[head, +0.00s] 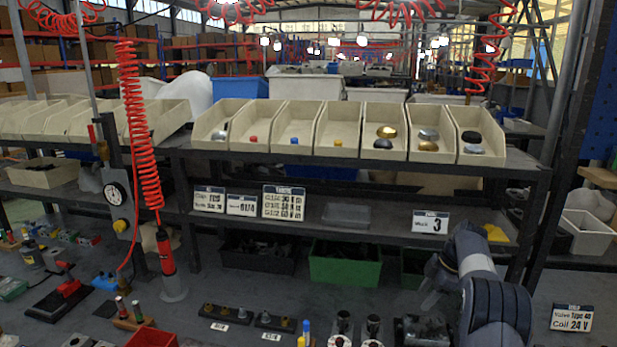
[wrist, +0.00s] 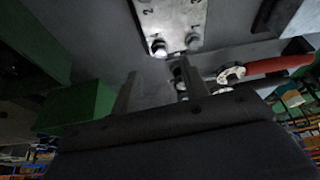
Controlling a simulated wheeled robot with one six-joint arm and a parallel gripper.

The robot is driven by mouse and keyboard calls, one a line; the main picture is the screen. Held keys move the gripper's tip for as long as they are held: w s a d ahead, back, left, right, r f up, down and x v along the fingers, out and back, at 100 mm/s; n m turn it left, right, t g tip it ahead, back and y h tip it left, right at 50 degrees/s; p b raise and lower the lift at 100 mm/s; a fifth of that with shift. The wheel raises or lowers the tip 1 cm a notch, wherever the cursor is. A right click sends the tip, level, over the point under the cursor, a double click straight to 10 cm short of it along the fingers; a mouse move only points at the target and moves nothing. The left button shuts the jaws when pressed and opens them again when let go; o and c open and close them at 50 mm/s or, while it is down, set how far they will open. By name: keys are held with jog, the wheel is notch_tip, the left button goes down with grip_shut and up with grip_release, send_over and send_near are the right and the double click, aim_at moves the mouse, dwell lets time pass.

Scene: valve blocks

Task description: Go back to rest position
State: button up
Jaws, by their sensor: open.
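My arm reaches in from the lower right in the head view, with my gripper (head: 432,290) pointing down over the bench. In the wrist view my gripper (wrist: 155,88) shows two dark fingers set apart, with nothing held between them. A light metal block (wrist: 172,22) marked 1 and 2, with round fittings at its end, lies just beyond the fingers. A dark metal block (head: 425,330) stands on the bench below my gripper in the head view. Whether these are the same block, I cannot tell.
Beige bins (head: 297,128) with small caps line the upper shelf. A green crate (head: 345,265) stands under the lower shelf. A red tool (head: 165,252) stands upright on the left. A red handle (wrist: 285,64) lies right of the fingers. Small parts crowd the bench front.

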aim_at(409, 316)
jog(key=x, duration=0.5)
jog(key=shift+a+f+p, duration=0.15)
jog(key=shift+f+p, duration=0.05)
jog(key=shift+p, duration=0.1)
jog(key=shift+a+f+m, duration=0.1)
jog(key=shift+f+m, duration=0.15)
jog(key=shift+m, duration=0.05)
jog(key=m, duration=0.2)
jog(key=m+t, duration=0.2)
jog(key=m, duration=0.1)
jog(key=shift+s+a+m+h, duration=0.1)
jog(key=shift+s+m+h, duration=0.2)
jog(key=shift+h, duration=0.1)
jog(key=m, duration=0.2)
jog(key=m+t+h, duration=0.1)
jog(key=m, duration=0.1)
jog(key=shift+s+a+m, duration=0.15)
jog(key=shift+a+m, duration=0.05)
jog(key=shift+m, duration=0.2)
jog(key=m, duration=0.1)
jog(key=m+h, duration=0.1)
jog(key=m, duration=0.1)
jog(key=m+t+h, duration=0.1)
jog(key=m, duration=0.1)
jog(key=shift+a, duration=0.25)
jog(key=shift+a+m+h, duration=0.2)
jog(key=shift+m+h, duration=0.7)
jog(key=shift+m, duration=1)
jog(key=shift+m, duration=0.3)
jog(key=shift+s+a, duration=0.1)
